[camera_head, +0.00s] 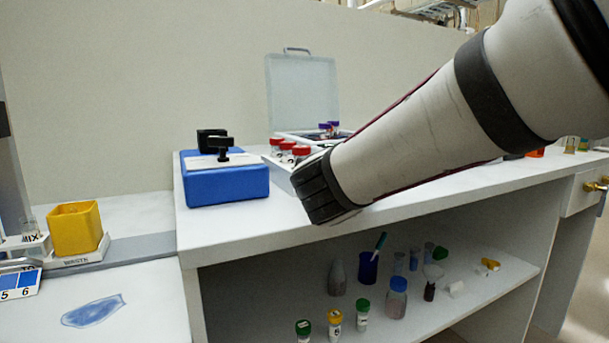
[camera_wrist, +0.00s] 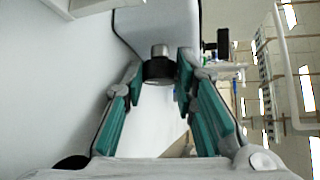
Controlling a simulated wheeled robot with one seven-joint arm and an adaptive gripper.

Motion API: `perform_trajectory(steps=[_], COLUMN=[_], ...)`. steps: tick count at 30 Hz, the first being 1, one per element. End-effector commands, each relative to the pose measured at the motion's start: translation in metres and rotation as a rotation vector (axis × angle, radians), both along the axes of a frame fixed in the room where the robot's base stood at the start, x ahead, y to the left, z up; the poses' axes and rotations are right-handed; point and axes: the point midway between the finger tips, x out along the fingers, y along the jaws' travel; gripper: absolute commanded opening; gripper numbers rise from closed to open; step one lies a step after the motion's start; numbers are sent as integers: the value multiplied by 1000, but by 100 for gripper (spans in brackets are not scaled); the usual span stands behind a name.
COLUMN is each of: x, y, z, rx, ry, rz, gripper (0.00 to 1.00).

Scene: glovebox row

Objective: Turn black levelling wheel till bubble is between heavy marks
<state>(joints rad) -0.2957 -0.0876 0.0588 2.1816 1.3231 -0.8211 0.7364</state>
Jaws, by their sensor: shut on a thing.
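In the wrist view, a black wheel (camera_wrist: 160,69) sits on a short metal stem below a pale grey body (camera_wrist: 158,22). My gripper (camera_wrist: 161,72) has its teal-padded fingers on both sides of the wheel and is shut on it. The bubble and its heavy marks are not visible in either view. In the head view my arm crosses the right half, and my gripper is hidden there. I cannot make out the held wheel in the head view.
A blue block (camera_head: 226,184) with black knobs stands on the white bench (camera_head: 400,200), near red-capped vials (camera_head: 287,147) and an open clear-lidded case (camera_head: 302,92). A yellow cup (camera_head: 75,228) stands at left. Bottles and vials crowd the shelf (camera_head: 260,290) below.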

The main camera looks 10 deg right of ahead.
Motion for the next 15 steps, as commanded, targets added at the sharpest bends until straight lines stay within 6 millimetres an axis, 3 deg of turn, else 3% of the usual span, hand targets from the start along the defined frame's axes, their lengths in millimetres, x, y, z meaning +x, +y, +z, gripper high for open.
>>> perform_trajectory(steps=[4, 5, 7, 15], x=[-1, -1, -1, -1], y=[-2, -2, -2, -1], z=[-5, -5, -4, -4], rx=[3, 3, 3, 3], ry=[8, 9, 8, 9], rz=[-6, -6, -6, -2], gripper=[0, 32, 46, 46])
